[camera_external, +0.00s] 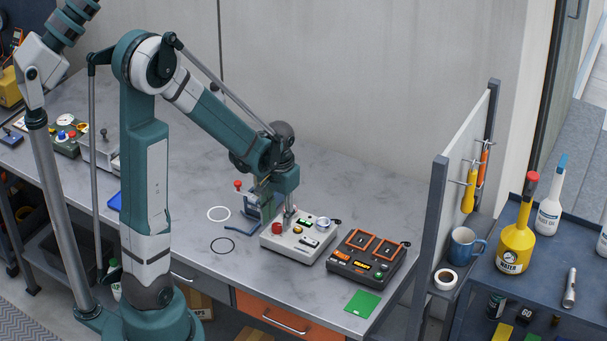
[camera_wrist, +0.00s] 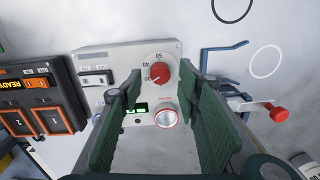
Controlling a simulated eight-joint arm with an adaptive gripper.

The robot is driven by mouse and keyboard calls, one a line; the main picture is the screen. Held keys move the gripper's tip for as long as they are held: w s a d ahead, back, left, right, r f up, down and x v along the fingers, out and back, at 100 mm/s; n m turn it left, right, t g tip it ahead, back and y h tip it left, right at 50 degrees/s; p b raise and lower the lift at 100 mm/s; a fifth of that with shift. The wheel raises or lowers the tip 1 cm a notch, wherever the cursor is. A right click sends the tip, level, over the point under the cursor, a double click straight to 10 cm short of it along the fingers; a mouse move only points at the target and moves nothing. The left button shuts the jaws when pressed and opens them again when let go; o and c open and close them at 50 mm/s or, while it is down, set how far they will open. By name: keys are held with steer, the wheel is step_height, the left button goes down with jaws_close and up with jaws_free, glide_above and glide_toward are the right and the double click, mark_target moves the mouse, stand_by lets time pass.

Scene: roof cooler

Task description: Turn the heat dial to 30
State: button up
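The white control box (camera_external: 300,241) stands on the grey table in the external view. Its red heat dial (camera_external: 278,229) sits at the left of its top. In the wrist view the red dial (camera_wrist: 159,72) has a white scale with marks around it, including 30, 40 and 50. I cannot read the pointer surely. My gripper (camera_external: 288,217) is over the box, pointing down. In the wrist view my gripper (camera_wrist: 160,74) is open, with one green finger on each side of the dial. Whether they touch it is unclear. A small green display (camera_wrist: 135,108) is partly hidden by a finger.
A silver-rimmed knob (camera_wrist: 166,117) and a white switch (camera_wrist: 95,80) share the box top. A dark box with orange frames (camera_external: 367,257) stands close on the right. A blue bracket (camera_wrist: 226,60) and a red-tipped lever (camera_wrist: 278,114) lie beside the box.

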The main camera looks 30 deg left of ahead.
mark_target(279, 226)
step_height(279, 226, up, 10)
steer(key=shift+d, duration=0.2)
stand_by(0.5)
steer(key=shift+r, duration=0.15)
stand_by(0.5)
steer(key=s+a+r+t, duration=0.2)
steer(key=s+r+t, duration=0.1)
steer(key=s+r, duration=0.2)
steer(key=s+a+r+n+t, duration=0.1)
steer(key=s+a+r+t, duration=0.2)
steer(key=s, duration=0.4)
steer(key=shift+a+r+t, duration=0.2)
steer(key=shift+r+t, duration=0.4)
steer(key=shift+r, duration=0.25)
steer(key=shift+f, duration=0.1)
stand_by(0.4)
step_height(279, 226, down, 13)
steer(key=b, duration=1.3)
